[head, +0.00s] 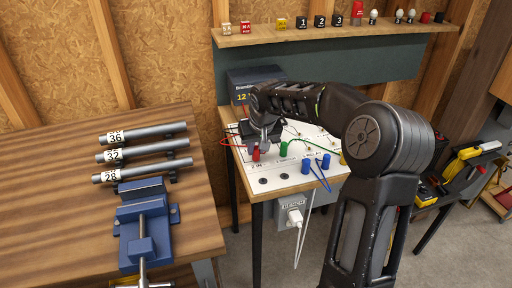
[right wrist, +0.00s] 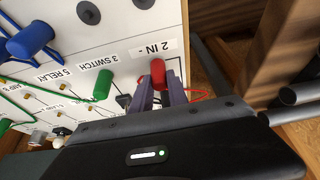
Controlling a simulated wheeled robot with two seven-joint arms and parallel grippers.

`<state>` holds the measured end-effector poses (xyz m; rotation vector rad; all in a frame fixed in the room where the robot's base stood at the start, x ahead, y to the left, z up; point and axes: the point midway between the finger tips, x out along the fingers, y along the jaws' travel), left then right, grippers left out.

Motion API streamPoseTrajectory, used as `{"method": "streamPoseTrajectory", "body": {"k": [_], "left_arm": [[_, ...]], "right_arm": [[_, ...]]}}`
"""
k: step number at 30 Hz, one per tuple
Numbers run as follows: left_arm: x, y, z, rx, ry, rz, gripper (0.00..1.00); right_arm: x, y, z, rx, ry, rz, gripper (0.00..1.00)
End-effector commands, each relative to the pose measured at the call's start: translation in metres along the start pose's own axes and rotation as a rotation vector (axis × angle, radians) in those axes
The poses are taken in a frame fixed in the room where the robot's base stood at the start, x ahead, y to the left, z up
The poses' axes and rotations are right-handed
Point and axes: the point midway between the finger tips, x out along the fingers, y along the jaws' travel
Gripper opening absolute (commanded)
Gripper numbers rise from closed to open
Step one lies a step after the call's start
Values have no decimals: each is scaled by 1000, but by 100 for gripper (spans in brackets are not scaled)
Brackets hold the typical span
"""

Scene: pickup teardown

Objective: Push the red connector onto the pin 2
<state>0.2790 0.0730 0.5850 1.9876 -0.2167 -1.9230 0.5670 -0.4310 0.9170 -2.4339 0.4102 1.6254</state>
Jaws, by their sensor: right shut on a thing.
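The red connector (head: 256,153) is upright at the left part of the white board (head: 275,188), close to the printed label "2 IN". In the right wrist view, the red connector (right wrist: 158,72) is between the two fingertips of my right gripper (right wrist: 159,90), which is shut on it. The "2 IN -" label (right wrist: 152,47) lies right beside it. Pin 2 itself is hidden, so I cannot tell whether the connector touches it. In the head view my right gripper (head: 261,141) reaches over the board from the right. My left gripper is out of view.
A battery box (head: 250,82) stands behind. A shelf (head: 330,32) with small parts is above. A blue vise (head: 143,222) and labelled tubes (head: 145,153) are on the left bench.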

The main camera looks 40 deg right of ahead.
Motion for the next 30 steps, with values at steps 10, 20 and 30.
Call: {"method": "streamPoseTrajectory", "body": {"k": [10, 20, 30], "left_arm": [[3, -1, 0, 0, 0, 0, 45], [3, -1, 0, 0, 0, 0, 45], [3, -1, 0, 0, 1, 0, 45]], "right_arm": [[4, 0, 2, 0, -1, 0, 20], [3, 0, 2, 0, -1, 0, 45], [-2, 0, 1, 0, 0, 1, 45]]}}
